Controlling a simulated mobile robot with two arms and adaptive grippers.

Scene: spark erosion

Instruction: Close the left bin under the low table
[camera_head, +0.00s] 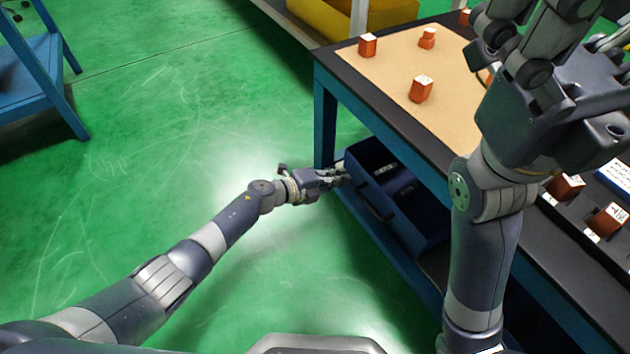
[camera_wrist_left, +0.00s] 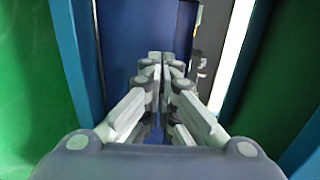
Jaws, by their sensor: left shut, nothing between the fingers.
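The left bin (camera_head: 374,207) is a dark blue open drawer under the low table (camera_head: 392,105). It sticks out past the table's front edge, with dark items inside it and a handle on its front. My left gripper (camera_head: 342,177) is shut and empty at the bin's left front corner, near the blue table leg (camera_head: 325,118). In the left wrist view my left gripper (camera_wrist_left: 162,65) points at a dark blue panel (camera_wrist_left: 140,35); whether the fingertips touch it I cannot tell. My right gripper (camera_head: 545,45) is raised over the table at the upper right; its finger state is unclear.
Orange-brown blocks (camera_head: 421,89) stand on the tan tabletop mat (camera_head: 390,60). A black tray with more blocks (camera_head: 565,187) lies at the right. A blue stand (camera_head: 40,75) is at the upper left. The green floor (camera_head: 190,120) left of the table is clear.

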